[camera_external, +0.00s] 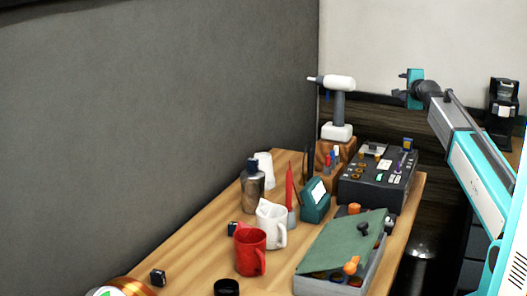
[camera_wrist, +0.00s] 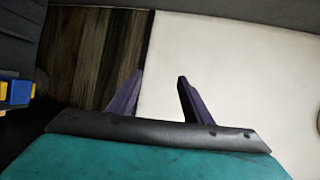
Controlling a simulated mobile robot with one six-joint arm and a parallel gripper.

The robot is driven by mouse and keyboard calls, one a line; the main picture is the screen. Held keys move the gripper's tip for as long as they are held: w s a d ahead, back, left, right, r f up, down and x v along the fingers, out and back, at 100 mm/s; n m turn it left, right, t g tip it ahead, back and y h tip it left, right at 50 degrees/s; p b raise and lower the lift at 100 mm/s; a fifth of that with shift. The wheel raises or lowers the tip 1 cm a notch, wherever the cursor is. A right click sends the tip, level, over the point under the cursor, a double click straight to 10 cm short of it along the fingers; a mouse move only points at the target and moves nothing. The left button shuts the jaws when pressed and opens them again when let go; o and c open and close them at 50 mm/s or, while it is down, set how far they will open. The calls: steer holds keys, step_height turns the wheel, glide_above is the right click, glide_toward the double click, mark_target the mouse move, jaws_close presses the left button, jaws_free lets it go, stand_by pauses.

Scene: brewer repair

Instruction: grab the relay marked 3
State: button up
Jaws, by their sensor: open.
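No marking 3 is legible on anything in view, so I cannot tell which thing is the relay marked 3. A small dark block (camera_external: 158,277) lies at the near left of the wooden table, and another small dark block (camera_external: 233,228) lies left of the white mug; either may be a relay. My gripper (camera_external: 402,94) is up in the air above the back of the box, far from both blocks. In the wrist view its two purple fingers (camera_wrist: 157,92) are apart with nothing between them.
A red mug (camera_external: 250,252), a white mug (camera_external: 270,226), a metal bottle (camera_external: 252,188) and a teal stand (camera_external: 315,203) crowd the wooden table (camera_external: 190,252). A grey case with a green lid (camera_external: 345,240) is at its right. A cordless drill (camera_external: 338,105) stands behind.

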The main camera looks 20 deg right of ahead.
steer(key=a+r+m+y+p, duration=0.1)
steer(key=a+r+y+p, duration=0.15)
steer(key=a+r, duration=0.5)
steer(key=a+r+m+y+p, duration=0.1)
steer(key=a+r+y, duration=0.25)
steer(key=a, duration=0.65)
steer(key=w+a+f+n+g+y+b, duration=0.1)
steer(key=a+f+n+g, duration=0.15)
steer(key=a, duration=0.45)
steer(key=a+f+n+g+y+b, duration=0.1)
steer(key=a+f+n, duration=0.1)
steer(key=a+f, duration=0.3)
steer(key=n+g+h+b, duration=0.3)
steer(key=n+g+b, duration=0.1)
steer(key=n+g, duration=0.75)
glide_above(234, 225)
step_height(234, 225, down, 14)
steer(key=shift+w+f+n, duration=0.1)
steer(key=shift+f+n, duration=0.05)
steer(key=shift+n, duration=0.15)
steer(key=shift+f+p, duration=1.2)
steer(key=shift+f, duration=3.1)
